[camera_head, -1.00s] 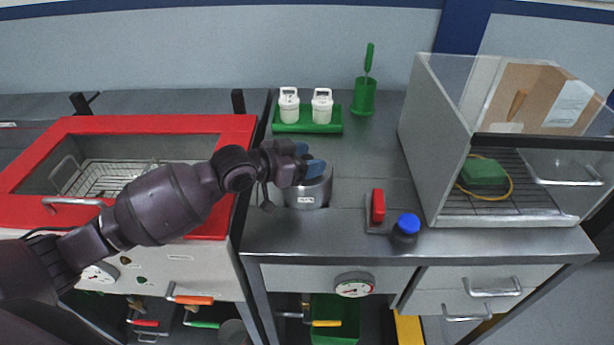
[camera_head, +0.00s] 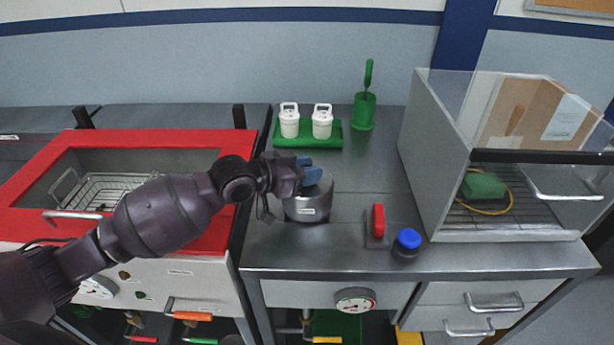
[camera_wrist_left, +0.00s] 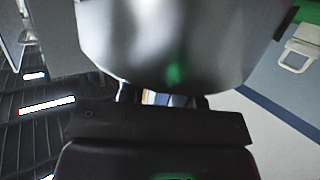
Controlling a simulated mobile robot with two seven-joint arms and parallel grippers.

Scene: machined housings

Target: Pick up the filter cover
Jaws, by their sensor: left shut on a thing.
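The filter cover appears to be the grey metal round piece (camera_head: 308,208) with a small white label on the bench, left of the red switch. My left gripper (camera_head: 311,176) is at its upper rim, shut on it, with blue fingertips showing. The gripper partly hides the top of the cover. In the left wrist view the shiny curved metal of the cover (camera_wrist_left: 180,45) fills the upper middle, close against the gripper. I cannot tell whether the cover touches the bench. My right gripper is not in view.
A green tray (camera_head: 284,142) with two white handled containers stands behind. A green cup (camera_head: 363,112) stands beside it. A red switch (camera_head: 378,221) and a blue-capped jar (camera_head: 407,244) are to the right. A glass-fronted cabinet (camera_head: 435,165) stands at right; a red-rimmed basin (camera_head: 160,138) at left.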

